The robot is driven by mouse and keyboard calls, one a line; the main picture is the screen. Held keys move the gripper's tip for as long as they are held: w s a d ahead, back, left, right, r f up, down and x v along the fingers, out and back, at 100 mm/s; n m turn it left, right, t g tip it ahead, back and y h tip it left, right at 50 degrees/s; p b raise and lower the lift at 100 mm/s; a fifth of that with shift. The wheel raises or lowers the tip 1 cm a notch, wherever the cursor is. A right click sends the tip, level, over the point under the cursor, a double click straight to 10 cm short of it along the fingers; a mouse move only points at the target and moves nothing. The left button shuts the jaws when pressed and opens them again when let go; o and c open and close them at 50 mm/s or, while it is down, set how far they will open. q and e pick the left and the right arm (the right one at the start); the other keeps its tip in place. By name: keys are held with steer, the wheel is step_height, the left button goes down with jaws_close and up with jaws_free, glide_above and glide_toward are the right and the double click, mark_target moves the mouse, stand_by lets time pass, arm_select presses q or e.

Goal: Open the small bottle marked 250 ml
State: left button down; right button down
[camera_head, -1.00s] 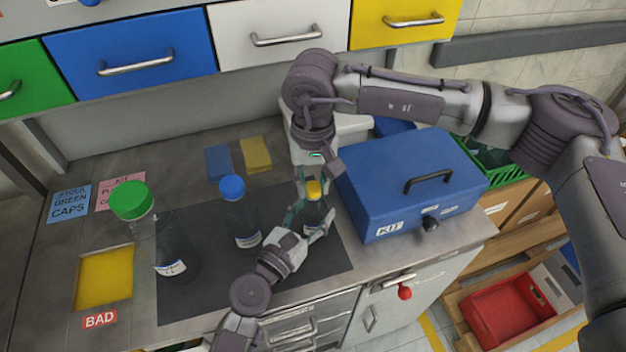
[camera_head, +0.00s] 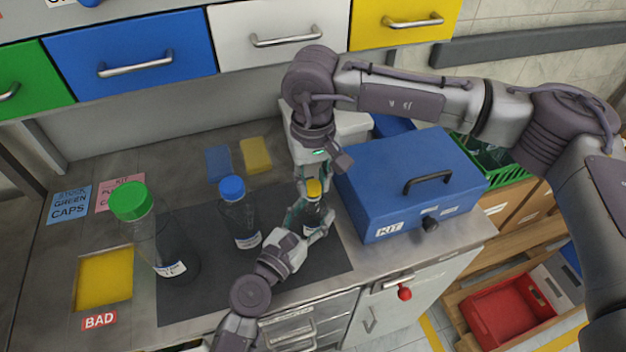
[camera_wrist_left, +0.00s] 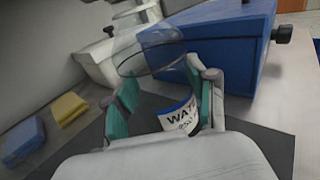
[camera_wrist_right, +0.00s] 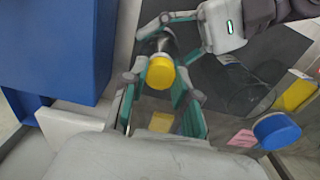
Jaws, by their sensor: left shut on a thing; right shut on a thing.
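The small bottle (camera_head: 312,212) with a yellow cap (camera_head: 314,188) stands on the dark mat, left of the blue KIT box. Its label, partly readable as water and 250, shows in the left wrist view (camera_wrist_left: 178,118). My left gripper (camera_head: 311,226) comes from the front and is shut around the bottle's body. My right gripper (camera_wrist_right: 160,88) comes from above and is shut on the yellow cap, which also shows in the right wrist view (camera_wrist_right: 161,72). The cap appears seated on the bottle's neck; the thread is hidden.
A blue-capped bottle (camera_head: 240,218) and a larger green-capped bottle (camera_head: 165,240) stand to the left on the mat (camera_head: 205,295). The KIT box (camera_head: 375,205) is close on the right. A yellow BAD area (camera_head: 105,278) lies at far left. Drawers overhang the back.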

mark_target(313, 185)
steer(key=shift+r, duration=0.85)
steer(key=shift+r, duration=0.1)
steer(key=shift+r, duration=1.95)
arm_select(q)
steer(key=shift+c, duration=1.3)
jaws_free()
